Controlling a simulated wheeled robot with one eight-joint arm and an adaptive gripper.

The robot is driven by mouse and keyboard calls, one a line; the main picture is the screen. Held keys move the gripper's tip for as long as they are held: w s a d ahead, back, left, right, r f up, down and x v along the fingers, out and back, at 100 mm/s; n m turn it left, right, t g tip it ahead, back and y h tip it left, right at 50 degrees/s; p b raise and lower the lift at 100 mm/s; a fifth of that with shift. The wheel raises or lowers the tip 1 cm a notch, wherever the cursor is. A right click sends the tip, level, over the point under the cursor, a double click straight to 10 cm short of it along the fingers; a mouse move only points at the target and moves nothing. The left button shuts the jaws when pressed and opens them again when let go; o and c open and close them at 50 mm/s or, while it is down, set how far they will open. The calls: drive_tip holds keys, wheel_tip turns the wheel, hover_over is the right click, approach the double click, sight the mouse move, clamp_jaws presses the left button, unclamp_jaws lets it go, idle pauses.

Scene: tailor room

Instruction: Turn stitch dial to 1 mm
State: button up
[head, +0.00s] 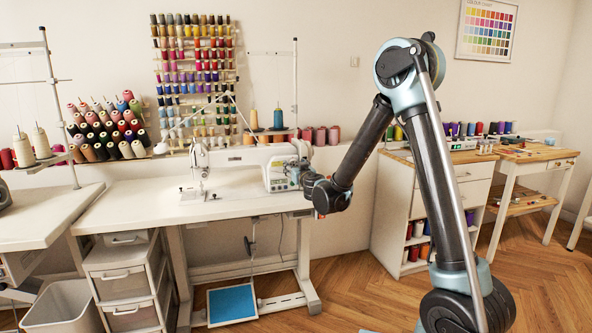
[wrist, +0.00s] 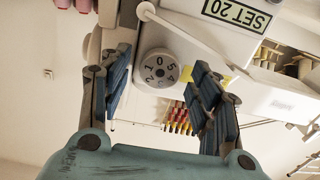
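The stitch dial (wrist: 159,68) is a round white knob with black digits on the sewing machine (head: 235,160). In the wrist view the digits 2, 1, 0, 5 and 4 can be read around its face. My gripper (wrist: 162,62) is open, with one blue-padded finger on each side of the dial and a visible gap to it on both sides. I cannot tell whether the fingertips reach as far as the dial's depth. In the head view my gripper (head: 297,173) is at the right end of the machine, and the dial cannot be made out there.
A white lever (wrist: 185,28) passes beside the dial, near a display reading "SET 20" (wrist: 237,12). A yellow label (wrist: 190,74) lies close to the right finger. The white sewing table (head: 150,208) is mostly clear. Thread cones (head: 105,130) stand behind at the left.

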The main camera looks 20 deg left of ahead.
drive_tip(key=c, duration=1)
drive_tip(key=shift+n, duration=1.6)
drive_tip(key=o, duration=1)
drive_tip(key=shift+o, duration=0.2)
drive_tip(key=v, duration=0.8)
drive_tip(key=shift+f, duration=0.1)
